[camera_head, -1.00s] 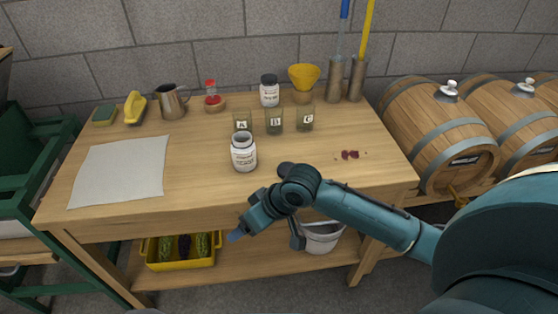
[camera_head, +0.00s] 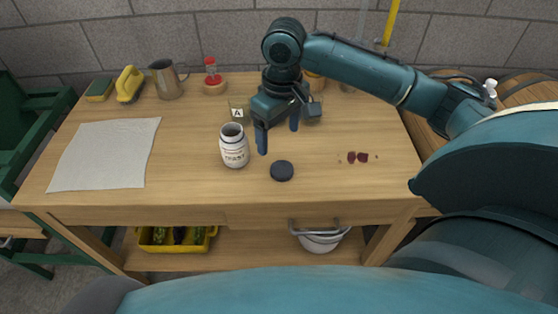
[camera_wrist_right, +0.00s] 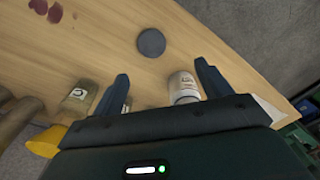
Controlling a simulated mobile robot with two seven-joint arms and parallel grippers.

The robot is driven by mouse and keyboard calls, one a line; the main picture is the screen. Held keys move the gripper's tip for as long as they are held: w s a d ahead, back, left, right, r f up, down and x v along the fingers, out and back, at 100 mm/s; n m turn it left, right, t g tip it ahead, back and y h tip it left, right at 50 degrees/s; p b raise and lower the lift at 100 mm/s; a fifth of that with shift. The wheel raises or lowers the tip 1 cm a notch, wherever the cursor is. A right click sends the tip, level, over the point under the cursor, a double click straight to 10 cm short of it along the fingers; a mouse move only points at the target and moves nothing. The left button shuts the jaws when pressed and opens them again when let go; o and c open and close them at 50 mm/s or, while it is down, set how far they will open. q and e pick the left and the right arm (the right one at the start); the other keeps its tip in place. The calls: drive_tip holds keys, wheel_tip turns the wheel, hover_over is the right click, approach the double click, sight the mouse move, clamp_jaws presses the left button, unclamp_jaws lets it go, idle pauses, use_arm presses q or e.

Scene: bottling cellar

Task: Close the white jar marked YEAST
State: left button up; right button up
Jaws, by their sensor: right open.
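The white jar marked YEAST (camera_head: 234,148) stands upright on the table with its mouth open and uncovered. It also shows in the right wrist view (camera_wrist_right: 184,87), beside one finger. A dark round lid (camera_head: 282,171) lies flat on the table, right of the jar and nearer the front edge; the wrist view shows it too (camera_wrist_right: 151,42), beyond the fingertips. My right gripper (camera_head: 278,139) is open and empty, pointing down above the table, behind the lid and right of the jar. My left gripper is out of view.
Beaker A (camera_head: 237,113) stands just behind the jar; beaker C (camera_wrist_right: 78,97) is near the other finger. My right arm hides things at the back. A white sheet (camera_head: 105,155) lies left, dark red stains (camera_head: 358,157) right. The front middle is mostly clear.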

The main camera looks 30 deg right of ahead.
drive_tip(key=shift+w+d+r, duration=0.2)
drive_tip(key=shift+d+r, duration=0.4)
drive_tip(key=shift+d, duration=0.15)
hover_over(282, 169)
wheel_tip(282, 169, down, 8)
drive_tip(key=shift+d+r+b, duration=0.1)
drive_tip(key=shift+b, duration=0.2)
wheel_tip(282, 169, down, 5)
drive_tip(key=shift+f, duration=0.2)
drive_tip(key=shift+c, duration=0.6)
drive_tip(key=c, duration=0.9)
